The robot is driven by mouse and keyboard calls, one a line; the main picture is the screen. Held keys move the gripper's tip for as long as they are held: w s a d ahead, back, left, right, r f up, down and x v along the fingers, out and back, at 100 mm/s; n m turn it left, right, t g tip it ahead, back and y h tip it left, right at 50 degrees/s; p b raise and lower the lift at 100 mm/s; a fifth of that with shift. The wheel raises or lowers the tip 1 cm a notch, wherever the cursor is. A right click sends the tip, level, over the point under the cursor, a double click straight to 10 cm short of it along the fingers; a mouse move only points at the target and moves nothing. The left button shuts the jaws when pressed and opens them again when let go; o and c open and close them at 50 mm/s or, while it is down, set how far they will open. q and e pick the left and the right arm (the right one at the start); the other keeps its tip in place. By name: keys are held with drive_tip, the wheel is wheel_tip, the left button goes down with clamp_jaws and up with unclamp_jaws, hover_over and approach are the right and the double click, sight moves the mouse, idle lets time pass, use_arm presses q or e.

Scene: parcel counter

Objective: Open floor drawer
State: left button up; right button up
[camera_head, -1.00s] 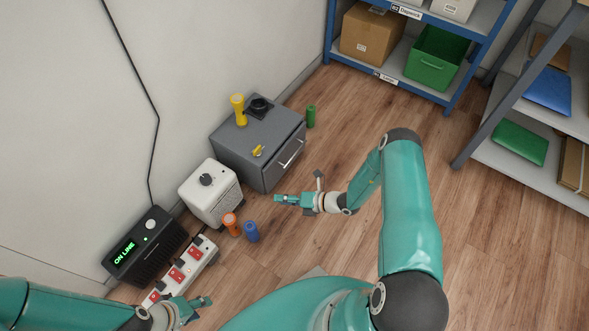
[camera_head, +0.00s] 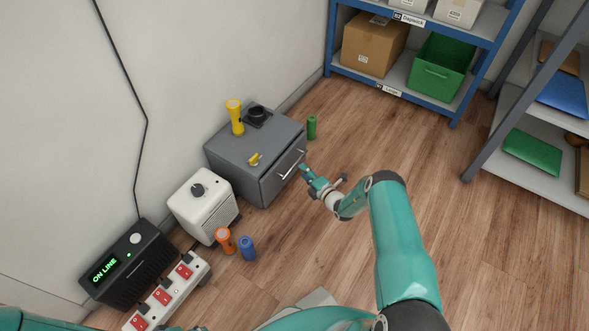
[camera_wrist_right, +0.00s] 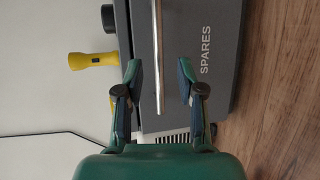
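The grey floor drawer unit (camera_head: 240,152) stands against the wall; its drawer front (camera_head: 270,187) looks shut, with a light bar handle (camera_head: 291,166). My right gripper (camera_head: 305,172) is just in front of the handle. In the right wrist view, this gripper (camera_wrist_right: 160,76) is open, with a finger on either side of the handle's line (camera_wrist_right: 158,35). The drawer front there reads SPARES (camera_wrist_right: 207,50). I cannot tell whether the fingers touch the handle. Only a sliver of my left gripper (camera_head: 198,328) shows at the bottom edge.
A yellow torch (camera_head: 235,115) and a dark round fitting (camera_head: 258,112) are on the unit's top. A green can (camera_head: 311,127) stands behind. A white box (camera_head: 203,206), orange (camera_head: 225,241) and blue (camera_head: 247,248) cylinders, and a power strip (camera_head: 168,295) are left. Floor on the right is clear.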

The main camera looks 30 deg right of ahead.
sight(297, 163)
drive_tip(key=shift+b+x, duration=1.3)
drive_tip(key=shift+x, duration=1.75)
clamp_jaws()
